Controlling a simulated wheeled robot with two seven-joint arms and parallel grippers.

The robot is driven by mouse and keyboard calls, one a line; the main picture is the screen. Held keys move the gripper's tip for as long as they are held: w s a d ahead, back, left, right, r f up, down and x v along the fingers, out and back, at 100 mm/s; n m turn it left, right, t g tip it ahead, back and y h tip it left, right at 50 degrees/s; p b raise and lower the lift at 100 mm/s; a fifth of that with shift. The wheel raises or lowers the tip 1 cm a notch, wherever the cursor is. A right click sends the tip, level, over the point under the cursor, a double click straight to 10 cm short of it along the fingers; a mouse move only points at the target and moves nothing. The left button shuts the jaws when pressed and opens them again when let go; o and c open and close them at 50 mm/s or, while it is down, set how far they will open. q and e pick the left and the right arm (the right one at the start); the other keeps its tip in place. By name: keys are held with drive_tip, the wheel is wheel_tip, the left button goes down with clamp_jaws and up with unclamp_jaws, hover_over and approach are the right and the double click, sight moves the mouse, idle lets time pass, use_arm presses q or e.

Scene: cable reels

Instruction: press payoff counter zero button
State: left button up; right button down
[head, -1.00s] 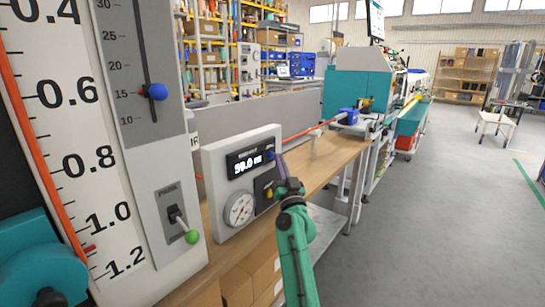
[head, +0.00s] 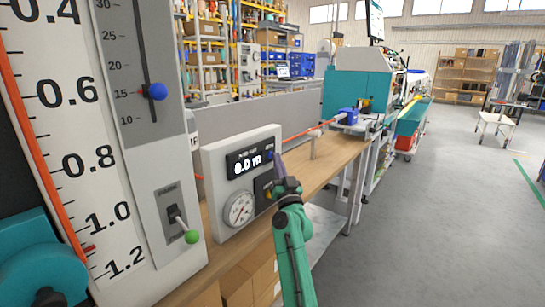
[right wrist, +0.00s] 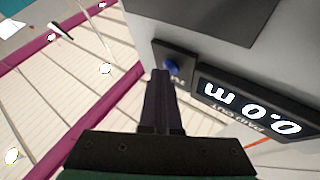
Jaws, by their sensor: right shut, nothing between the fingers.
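The payoff counter is a grey box (head: 214,160) on the wooden bench, and its dark display (head: 244,166) reads 0.0 m. It also shows upside down in the right wrist view, where the display (right wrist: 258,108) reads 0.0 m. The blue zero button (right wrist: 172,67) sits on a dark plate beside the display; in the head view it (head: 270,154) is small at the box's upper right. My right gripper (head: 280,158) is shut and empty, its fingertips (right wrist: 162,72) at the blue button. I cannot tell whether they touch it. My left gripper is not in view.
A round gauge (head: 239,208) is on the box's lower front. A tall panel with a scale and a green-tipped lever (head: 191,237) stands at left. An orange cable (head: 310,129) runs behind the box to a teal machine (head: 358,82).

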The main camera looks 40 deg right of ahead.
drive_tip(key=shift+s, duration=0.1)
drive_tip(key=shift+s+d, duration=0.2)
drive_tip(key=shift+s, duration=0.45)
drive_tip(key=shift+s, duration=0.1)
drive_tip(key=shift+s+d+p, duration=0.2)
drive_tip(key=shift+s+d, duration=0.05)
drive_tip(key=shift+s, duration=0.5)
drive_tip(key=shift+s+d+p, duration=0.15)
drive_tip(key=shift+s+d, duration=0.05)
drive_tip(key=shift+s, duration=0.6)
drive_tip(key=shift+s+d+p, duration=0.2)
drive_tip(key=shift+s+d, duration=0.05)
drive_tip(key=shift+s, duration=0.5)
